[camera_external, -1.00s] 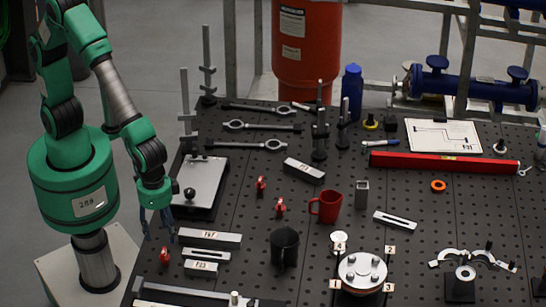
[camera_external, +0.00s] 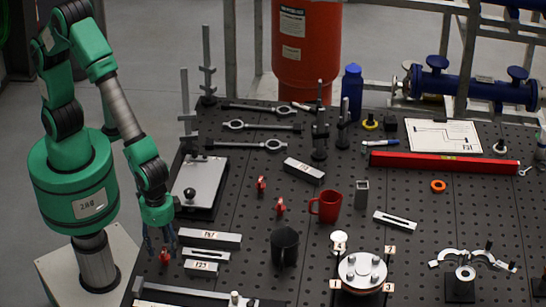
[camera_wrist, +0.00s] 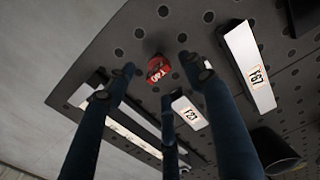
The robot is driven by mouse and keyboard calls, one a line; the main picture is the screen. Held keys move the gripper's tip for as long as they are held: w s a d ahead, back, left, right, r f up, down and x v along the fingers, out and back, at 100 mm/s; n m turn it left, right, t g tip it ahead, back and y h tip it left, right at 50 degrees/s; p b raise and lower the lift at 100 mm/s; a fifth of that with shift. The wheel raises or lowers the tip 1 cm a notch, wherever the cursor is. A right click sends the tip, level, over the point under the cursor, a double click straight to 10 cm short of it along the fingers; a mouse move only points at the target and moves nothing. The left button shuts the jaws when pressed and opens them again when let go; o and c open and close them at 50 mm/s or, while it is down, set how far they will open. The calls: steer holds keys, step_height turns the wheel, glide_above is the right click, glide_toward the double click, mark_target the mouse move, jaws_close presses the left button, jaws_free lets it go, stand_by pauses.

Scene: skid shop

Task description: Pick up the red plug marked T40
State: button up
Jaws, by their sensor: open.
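A red plug (camera_external: 165,257) stands at the left edge of the black perforated table. In the wrist view the red plug (camera_wrist: 158,68) carries a pale label that looks like T40, though it is tilted and small. My gripper (camera_external: 160,240) is open above and slightly left of this plug. In the wrist view my blue fingers (camera_wrist: 157,83) are spread, with the plug seen between their tips but not touched. Two other red plugs, one (camera_external: 261,185) farther back and one (camera_external: 280,208) nearer, stand toward the table's middle; their markings are unreadable here.
Grey bars, one long (camera_external: 210,239) and one short (camera_external: 201,267), lie just right of the plug. A slotted bar (camera_external: 206,254) lies between them. A long metal tool (camera_external: 185,293) lies in front. A black cup (camera_external: 285,247) and red mug (camera_external: 326,206) stand farther right.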

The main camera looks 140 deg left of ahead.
mark_target(161, 253)
steer(key=shift+d+f+b, duration=0.1)
steer(key=shift+f+b, duration=0.25)
steer(key=shift+f, duration=1.9)
steer(key=c, duration=1.3)
steer(key=shift+r, duration=0.15)
steer(key=shift+c, duration=0.2)
steer(key=shift+r, duration=0.6)
step_height(161, 253, up, 2)
steer(key=shift+r+p, duration=0.15)
steer(key=shift+p, duration=0.25)
steer(key=s+d+r+p, duration=0.1)
steer(key=s+d, duration=0.1)
steer(key=s, duration=1.4)
steer(key=shift+r, duration=0.1)
